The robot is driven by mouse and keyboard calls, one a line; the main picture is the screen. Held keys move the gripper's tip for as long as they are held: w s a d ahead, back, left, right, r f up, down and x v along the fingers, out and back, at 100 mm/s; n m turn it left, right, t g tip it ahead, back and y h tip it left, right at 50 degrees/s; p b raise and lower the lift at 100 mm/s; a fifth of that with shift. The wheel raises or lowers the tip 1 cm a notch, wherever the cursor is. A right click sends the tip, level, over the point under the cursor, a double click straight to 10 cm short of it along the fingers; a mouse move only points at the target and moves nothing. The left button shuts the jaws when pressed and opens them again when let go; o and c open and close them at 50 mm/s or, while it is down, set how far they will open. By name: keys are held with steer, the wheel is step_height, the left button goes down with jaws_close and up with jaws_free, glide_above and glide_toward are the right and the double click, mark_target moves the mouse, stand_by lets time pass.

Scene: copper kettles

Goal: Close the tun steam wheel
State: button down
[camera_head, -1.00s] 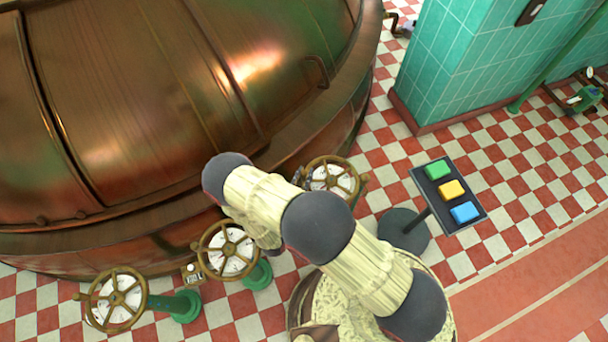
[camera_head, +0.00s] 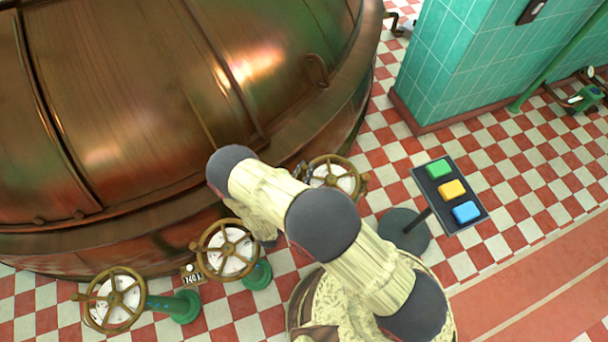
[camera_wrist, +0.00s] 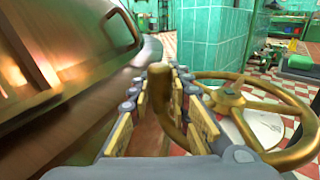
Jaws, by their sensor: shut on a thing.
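Three brass handwheels with white dials stand along the copper vessel in the head view: a left one (camera_head: 114,301), a middle one (camera_head: 227,250) and a right one (camera_head: 333,177). I cannot tell by a label which is the tun steam wheel. My gripper (camera_wrist: 163,88) is at the right wheel, which shows in the wrist view (camera_wrist: 262,84) with its spokes and dial. The jaws are shut on that wheel's upright brass handle (camera_wrist: 162,80), one finger on each side. In the head view my arm partly hides the gripper and the wheel's left side.
The copper vessel (camera_head: 150,130) rises close to the left of my gripper. A stand with green, yellow and blue buttons (camera_head: 450,194) is right of the right wheel. A teal tiled pillar (camera_head: 450,70) stands behind. Checkered floor (camera_head: 545,160) is open at right.

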steer(key=shift+w+m+h, duration=0.25)
steer(key=shift+m+h, duration=0.05)
steer(key=shift+h, duration=0.1)
steer(key=c, duration=1.7)
jaws_free()
steer(key=shift+c, duration=0.2)
steer(key=shift+o, duration=0.4)
steer(key=shift+r, duration=0.1)
step_height(320, 180, up, 10)
steer(key=shift+f, duration=0.15)
